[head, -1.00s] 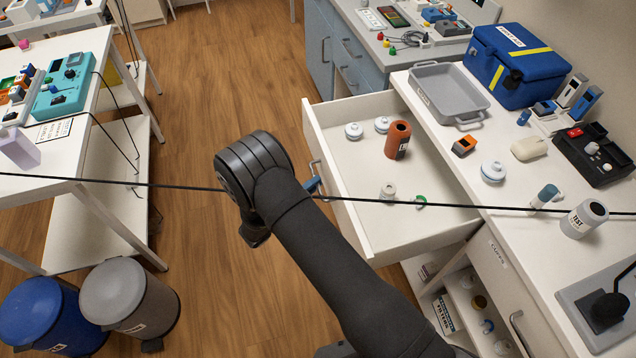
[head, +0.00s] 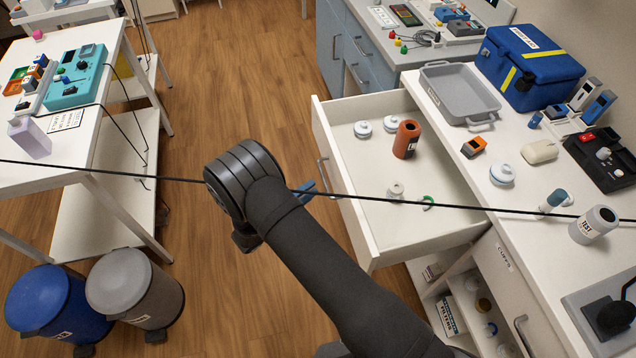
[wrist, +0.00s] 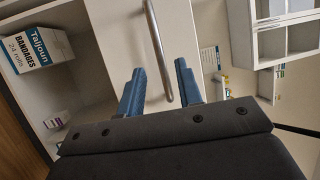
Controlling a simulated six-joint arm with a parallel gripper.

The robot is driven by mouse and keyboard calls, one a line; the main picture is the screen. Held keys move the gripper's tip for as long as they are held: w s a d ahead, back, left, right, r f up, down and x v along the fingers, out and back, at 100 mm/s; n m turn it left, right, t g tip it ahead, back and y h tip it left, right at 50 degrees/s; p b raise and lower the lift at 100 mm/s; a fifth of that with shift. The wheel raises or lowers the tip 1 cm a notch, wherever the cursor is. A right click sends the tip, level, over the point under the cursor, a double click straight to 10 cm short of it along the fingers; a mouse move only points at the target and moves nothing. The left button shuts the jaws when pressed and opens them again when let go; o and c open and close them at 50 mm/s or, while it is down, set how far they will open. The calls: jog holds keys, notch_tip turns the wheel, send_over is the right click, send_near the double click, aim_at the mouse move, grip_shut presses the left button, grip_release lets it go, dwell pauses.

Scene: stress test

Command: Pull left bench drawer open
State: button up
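The white bench drawer (head: 385,215) is pulled well out of the bench in the head view. It holds two white round-lidded items, an orange-brown bottle, a small pale item and a green ring. The drawer's metal handle (head: 323,175) is on its front; in the wrist view the handle (wrist: 158,50) runs down between my fingers. My gripper (head: 305,190) is just left of the drawer front, mostly hidden behind my arm. In the wrist view the blue fingers of my gripper (wrist: 158,85) stand apart, open, with no finger visibly pressed on the handle.
A second bench front with a handle (head: 520,332) is at lower right. Open shelves (head: 455,300) are below the drawer. A black cable (head: 440,203) crosses the whole head view. Two bins (head: 135,285) stand at lower left. The wooden floor left of the drawer is clear.

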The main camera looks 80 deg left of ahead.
jog(key=v, duration=1.3)
jog(key=shift+w, duration=0.1)
jog(key=x, duration=1.7)
jog(key=shift+w, duration=0.2)
jog(key=shift+s+a, duration=0.1)
jog(key=shift+s, duration=0.05)
jog(key=v, duration=1.7)
